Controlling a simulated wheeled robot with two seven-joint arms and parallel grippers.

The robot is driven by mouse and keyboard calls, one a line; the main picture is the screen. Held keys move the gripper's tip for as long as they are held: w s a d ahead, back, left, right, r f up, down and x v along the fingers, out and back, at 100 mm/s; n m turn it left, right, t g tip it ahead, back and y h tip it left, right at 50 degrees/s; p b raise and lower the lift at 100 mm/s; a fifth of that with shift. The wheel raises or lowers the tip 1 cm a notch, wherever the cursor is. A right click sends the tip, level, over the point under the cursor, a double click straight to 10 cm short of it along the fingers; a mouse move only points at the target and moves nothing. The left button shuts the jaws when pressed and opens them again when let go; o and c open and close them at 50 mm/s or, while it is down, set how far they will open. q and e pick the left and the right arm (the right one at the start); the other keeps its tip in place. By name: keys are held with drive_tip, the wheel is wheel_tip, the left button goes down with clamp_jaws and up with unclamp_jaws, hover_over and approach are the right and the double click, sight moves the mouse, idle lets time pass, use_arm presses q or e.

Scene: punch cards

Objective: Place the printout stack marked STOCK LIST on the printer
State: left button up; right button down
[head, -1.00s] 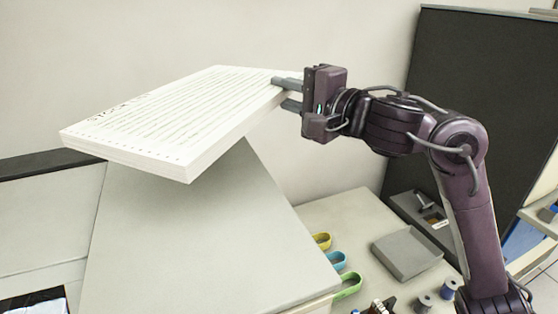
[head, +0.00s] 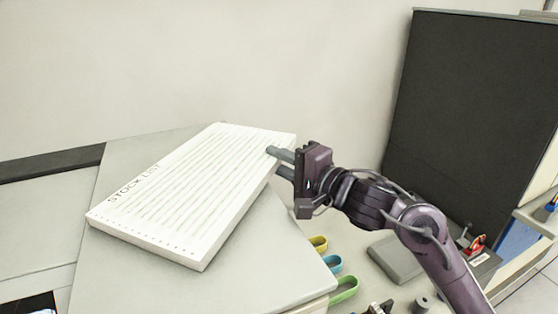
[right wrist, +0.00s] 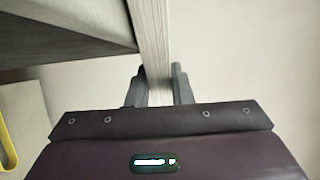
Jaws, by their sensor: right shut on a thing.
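The printout stack (head: 190,195) is a thick white slab of paper with printed lines and the words STOCK LIST on its top face. My right gripper (head: 279,162) is shut on the stack's right edge, with one finger above and one below. The right wrist view shows the stack's edge (right wrist: 150,45) between the two fingers (right wrist: 158,85). The stack is over a pale grey flat-topped surface (head: 270,265), which looks like the printer's top. I cannot tell whether the stack touches it. My left gripper does not show.
Yellow, blue and green loops (head: 344,290) lie on the lower table to the right of the grey top. The wall is close behind.

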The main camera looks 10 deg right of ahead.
drive_tip(key=shift+r, duration=0.1)
drive_tip(key=c, duration=1.6)
unclamp_jaws()
drive_tip(key=shift+f, duration=0.2)
drive_tip(key=shift+c, duration=0.2)
drive_tip(key=o, duration=0.4)
drive_tip(key=shift+c, duration=0.2)
drive_tip(key=shift+r, duration=0.1)
drive_tip(key=b+v, duration=0.2)
drive_tip(key=v, duration=1)
drive_tip(key=shift+b, duration=0.4)
